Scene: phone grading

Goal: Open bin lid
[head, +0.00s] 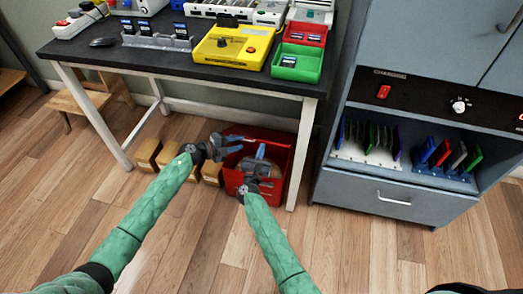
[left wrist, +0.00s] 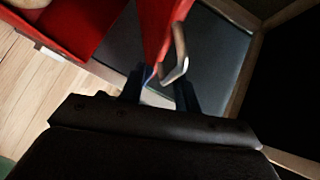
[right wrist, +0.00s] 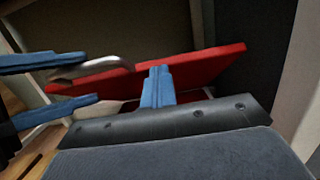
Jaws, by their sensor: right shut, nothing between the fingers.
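The red bin (head: 270,195) stands on the floor under the table. Its red lid (right wrist: 205,72) is tilted up, and it shows nearly edge-on in the left wrist view (left wrist: 158,25). A metal handle (left wrist: 180,62) sticks out from the lid; it also shows in the right wrist view (right wrist: 92,68). My left gripper (head: 236,145) is open, its fingers apart on either side of the handle. My right gripper (head: 262,152) is shut and empty, its fingertips close against the lid; I cannot tell whether they touch. The grippers hide part of the bin.
Several small tan boxes (head: 147,153) stand left of the bin. The dark table (head: 180,60) with its white legs is overhead, one leg (head: 300,155) right of the bin. A grey cabinet (head: 345,200) stands further right. The wooden floor in front is clear.

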